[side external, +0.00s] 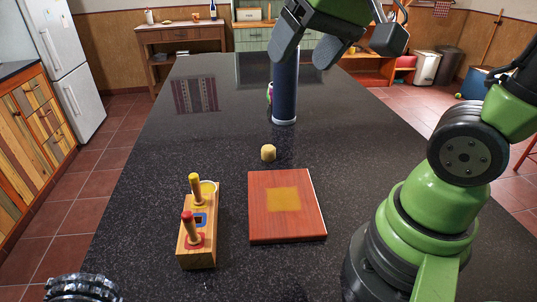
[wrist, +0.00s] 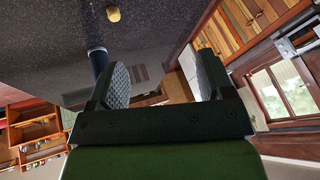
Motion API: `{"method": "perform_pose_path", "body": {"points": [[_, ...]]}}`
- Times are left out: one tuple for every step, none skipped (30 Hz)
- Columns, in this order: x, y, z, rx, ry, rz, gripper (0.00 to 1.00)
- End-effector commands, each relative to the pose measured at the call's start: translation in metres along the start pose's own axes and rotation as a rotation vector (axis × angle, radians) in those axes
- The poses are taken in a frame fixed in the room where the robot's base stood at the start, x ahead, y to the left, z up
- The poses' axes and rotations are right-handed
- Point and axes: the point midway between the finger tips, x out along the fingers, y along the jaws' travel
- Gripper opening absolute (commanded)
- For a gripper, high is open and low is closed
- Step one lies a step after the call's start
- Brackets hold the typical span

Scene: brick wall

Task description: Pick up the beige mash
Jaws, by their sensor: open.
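The beige mash (side external: 268,153) is a small, rounded beige lump on the dark speckled counter. It sits just behind the red-brown board, near the middle of the side view. It also shows near the top edge of the wrist view (wrist: 113,13). My gripper (side external: 302,60) is high above the counter, at the top of the side view, well apart from the mash. Its two dark fingers are spread with nothing between them, as the wrist view also shows (wrist: 161,75).
A red-brown board (side external: 259,225) with a yellow square lies in front of the mash. A wooden peg block (side external: 197,257) with red and yellow pegs stands to its left. A tall dark cylinder (side external: 284,95) stands behind the mash. The counter's left side is mostly clear.

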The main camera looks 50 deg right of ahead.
Motion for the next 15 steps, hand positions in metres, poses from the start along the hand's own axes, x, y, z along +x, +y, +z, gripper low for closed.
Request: {"method": "perform_pose_path", "body": {"points": [[0.013, 0.003, -0.016, 0.015, -0.026, 0.033, 0.74], [0.021, 0.005, -0.024, 0.022, -0.038, 0.05, 0.74], [0.032, 0.009, -0.036, 0.031, -0.051, 0.072, 0.74], [0.041, 0.012, -0.044, 0.037, -0.063, 0.088, 0.74], [0.05, 0.015, -0.051, 0.044, -0.074, 0.104, 0.74], [0.063, 0.021, -0.06, 0.053, -0.091, 0.125, 0.74], [0.073, 0.025, -0.067, 0.059, -0.103, 0.14, 0.74], [0.084, 0.03, -0.073, 0.066, -0.115, 0.155, 0.74], [0.098, 0.038, -0.081, 0.074, -0.132, 0.174, 0.74], [0.11, 0.044, -0.086, 0.079, -0.144, 0.189, 0.74], [0.121, 0.05, -0.09, 0.085, -0.157, 0.203, 0.74], [0.137, 0.059, -0.095, 0.093, -0.174, 0.22, 0.74], [0.149, 0.066, -0.097, 0.1, -0.188, 0.233, 0.74], [0.161, 0.073, -0.099, 0.104, -0.201, 0.246, 0.74], [0.176, 0.083, -0.101, 0.112, -0.216, 0.26, 0.74]]}}
